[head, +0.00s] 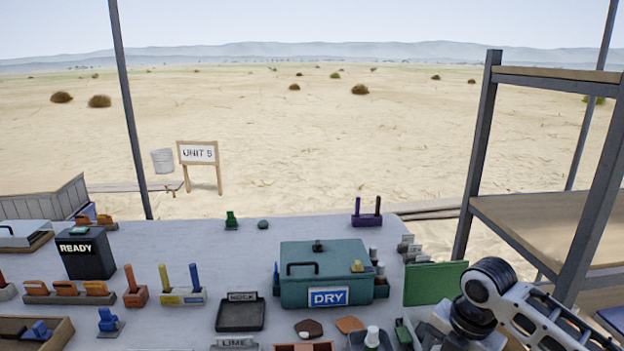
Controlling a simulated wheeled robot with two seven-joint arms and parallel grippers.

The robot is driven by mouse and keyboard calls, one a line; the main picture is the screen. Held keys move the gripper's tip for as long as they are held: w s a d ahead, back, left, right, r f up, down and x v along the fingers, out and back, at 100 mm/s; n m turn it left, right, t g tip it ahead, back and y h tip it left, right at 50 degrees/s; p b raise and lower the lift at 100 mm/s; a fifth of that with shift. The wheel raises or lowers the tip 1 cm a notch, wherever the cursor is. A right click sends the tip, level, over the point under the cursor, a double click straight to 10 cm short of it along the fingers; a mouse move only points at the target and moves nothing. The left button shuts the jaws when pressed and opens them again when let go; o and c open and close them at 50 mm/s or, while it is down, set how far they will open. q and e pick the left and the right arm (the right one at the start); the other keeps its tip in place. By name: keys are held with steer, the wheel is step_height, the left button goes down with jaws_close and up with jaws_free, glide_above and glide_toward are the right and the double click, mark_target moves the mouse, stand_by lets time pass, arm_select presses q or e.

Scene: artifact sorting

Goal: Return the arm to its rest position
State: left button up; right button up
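My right arm (540,312) comes in from the lower right corner. Its dark, rounded joint (490,285) is over the right end of the table, in front of a green panel (434,283). The fingers of my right gripper are not visible; the arm's lower end runs to the bottom edge of the picture. My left arm and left gripper do not show.
A grey table (240,262) holds a teal box marked DRY (310,270), a black READY bin (85,254), a dark tray (240,315) and several tools in holders. A metal shelf (545,220) stands close to my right arm.

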steer(key=s+a+f+m+t+y, duration=0.35)
steer(key=s+a+f+m, duration=0.35)
steer(key=a+f+m, duration=0.3)
steer(key=s+f+m+t+h, duration=0.1)
steer(key=s+m+t, duration=0.5)
steer(key=s+m, duration=0.5)
steer(key=m, duration=0.2)
steer(key=shift+s+d+f+m, duration=0.2)
steer(key=shift+s+d+m, duration=0.1)
steer(key=shift+d, duration=0.05)
